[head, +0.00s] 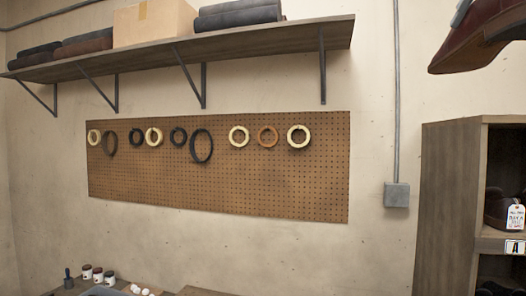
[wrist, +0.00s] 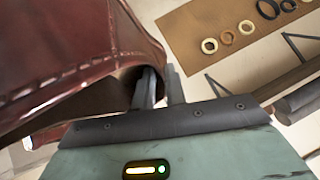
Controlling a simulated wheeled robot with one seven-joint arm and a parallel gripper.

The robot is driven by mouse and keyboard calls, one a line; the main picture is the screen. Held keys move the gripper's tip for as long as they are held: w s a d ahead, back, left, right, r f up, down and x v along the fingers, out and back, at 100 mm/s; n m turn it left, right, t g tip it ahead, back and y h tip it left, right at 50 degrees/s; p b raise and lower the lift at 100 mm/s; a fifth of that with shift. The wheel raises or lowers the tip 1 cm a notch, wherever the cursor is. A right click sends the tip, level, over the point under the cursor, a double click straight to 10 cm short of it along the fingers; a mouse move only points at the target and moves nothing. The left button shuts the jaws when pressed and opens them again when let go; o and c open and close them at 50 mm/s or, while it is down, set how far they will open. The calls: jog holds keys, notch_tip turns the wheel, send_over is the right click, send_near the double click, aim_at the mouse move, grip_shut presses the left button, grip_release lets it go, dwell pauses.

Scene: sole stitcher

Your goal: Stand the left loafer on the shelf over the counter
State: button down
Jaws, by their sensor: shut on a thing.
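A dark red-brown loafer (head: 478,38) hangs high at the upper right of the head view, cut off by the frame edge. In the wrist view the loafer (wrist: 75,60) fills the left side. My gripper (wrist: 158,86) is shut on the loafer at the edge of its opening, one finger partly inside. The wall shelf (head: 310,36) runs along the upper left, on dark brackets. The loafer is to the right of the shelf's right end, apart from it.
Dark rolls (head: 240,14) and a cardboard box (head: 153,22) occupy the shelf; its right end looks bare. A pegboard (head: 220,180) with several rings hangs below. A wooden cabinet (head: 447,200) with tagged shoes (head: 502,212) stands right. Small jars (head: 98,274) stand at the bottom left.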

jog(key=w+d+f+b, duration=0.3)
jog(key=w+f, duration=0.5)
jog(key=f, duration=0.4)
jog(key=w+d+f+b, duration=0.2)
jog(key=w+d+f, duration=0.1)
jog(key=w+f, duration=0.65)
jog(key=w+d+f+b, duration=0.25)
jog(key=w+f, duration=0.35)
jog(key=f, duration=0.8)
notch_tip(320, 180, down, 17)
jog(key=w+b, duration=0.3)
jog(key=s+a+f+b, duration=0.2)
jog(key=f, duration=0.9)
jog(key=s+a+f+b, duration=0.2)
jog(key=s+f+b, duration=0.1)
jog(key=f, duration=0.8)
jog(key=s+a+f+b, duration=0.2)
jog(key=a+f, duration=0.1)
jog(key=f, duration=0.8)
jog(key=s+a+f+b, duration=0.3)
jog(key=s+a+f, duration=0.1)
jog(key=s+f, duration=0.7)
jog(key=s, duration=0.4)
jog(key=shift+s+a+r, duration=0.2)
jog(key=shift+s, duration=0.2)
jog(key=shift+m, duration=0.3)
